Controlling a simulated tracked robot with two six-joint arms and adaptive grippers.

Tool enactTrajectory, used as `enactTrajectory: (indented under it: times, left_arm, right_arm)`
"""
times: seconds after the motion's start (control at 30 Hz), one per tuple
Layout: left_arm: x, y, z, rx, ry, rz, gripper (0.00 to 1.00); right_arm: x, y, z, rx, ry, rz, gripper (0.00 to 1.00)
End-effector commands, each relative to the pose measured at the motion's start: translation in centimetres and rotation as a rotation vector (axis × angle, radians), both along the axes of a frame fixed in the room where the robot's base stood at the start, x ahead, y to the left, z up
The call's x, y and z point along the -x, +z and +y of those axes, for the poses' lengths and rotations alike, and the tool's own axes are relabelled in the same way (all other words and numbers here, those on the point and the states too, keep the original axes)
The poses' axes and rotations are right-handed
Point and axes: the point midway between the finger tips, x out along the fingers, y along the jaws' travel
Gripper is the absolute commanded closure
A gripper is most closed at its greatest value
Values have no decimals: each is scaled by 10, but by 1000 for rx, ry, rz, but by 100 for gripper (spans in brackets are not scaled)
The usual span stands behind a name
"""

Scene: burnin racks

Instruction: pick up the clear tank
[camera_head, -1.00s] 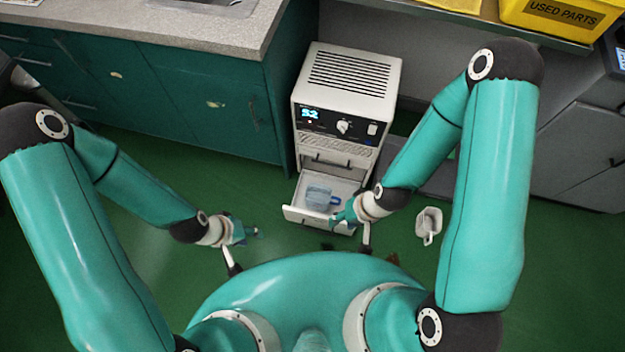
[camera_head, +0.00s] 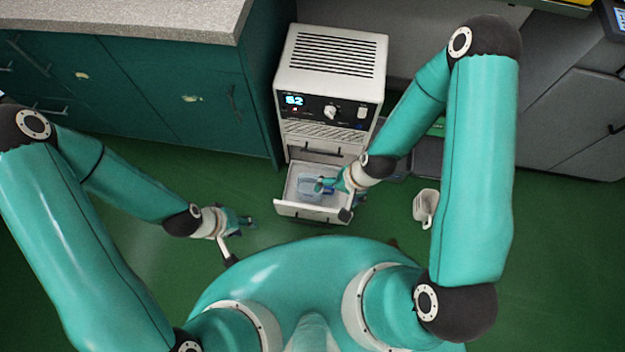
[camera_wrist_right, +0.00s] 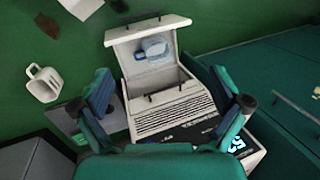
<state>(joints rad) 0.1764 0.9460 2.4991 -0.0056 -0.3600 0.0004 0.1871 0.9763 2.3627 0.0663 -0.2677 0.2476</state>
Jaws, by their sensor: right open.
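The clear tank (camera_head: 309,188) is a see-through bluish container lying in the open bottom drawer (camera_head: 299,212) of a white machine (camera_head: 330,65). In the right wrist view the tank (camera_wrist_right: 155,46) shows inside the drawer, with a blue part at its left end. My right gripper (camera_head: 327,184) is over the drawer at the tank's right side in the head view and partly covers it. In the wrist view its two fingers (camera_wrist_right: 165,103) are wide apart with nothing between them. My left gripper (camera_head: 247,220) is left of the drawer over the floor; its finger gap is unclear.
A white jug (camera_head: 425,206) stands on the green floor to the right of the drawer; the wrist view also shows it (camera_wrist_right: 43,83). Teal cabinets (camera_head: 170,100) stand left of the machine and grey cabinets (camera_head: 565,125) at the right. Floor left of the drawer is clear.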

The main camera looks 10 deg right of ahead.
Motion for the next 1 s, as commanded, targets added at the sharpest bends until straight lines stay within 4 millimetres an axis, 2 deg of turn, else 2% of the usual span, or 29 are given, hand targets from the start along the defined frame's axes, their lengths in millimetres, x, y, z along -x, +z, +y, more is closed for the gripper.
enactTrajectory:
  times: [0.03, 0.2, 0.4, 0.5, 0.63, 0.87, 1.0]
  left_arm:
    - [0, -39, 0, 0, 0, 1, 60]
    - [0, -109, 0, 0, 0, 1, 60]
    - [0, -183, 0, 0, 0, 1, 60]
    - [0, -211, 0, 0, 0, 1, 60]
    - [0, -235, 0, 0, 0, 0, 60]
    - [0, -250, 0, 0, 0, 0, 60]
    - [0, -259, 0, 0, 0, 0, 60]
  right_arm:
    - [-13, -44, -3, -1, -96, 24, 0]
    - [-57, -128, -12, -27, -469, 130, 0]
    - [-107, -212, -21, -87, -905, 258, 0]
    - [-128, -242, -24, -122, -1084, 314, 0]
    - [-147, -266, -26, -160, -1251, 371, 0]
    - [-161, -285, -25, -190, -1369, 417, 0]
    - [-164, -305, -17, -191, -1373, 421, 0]
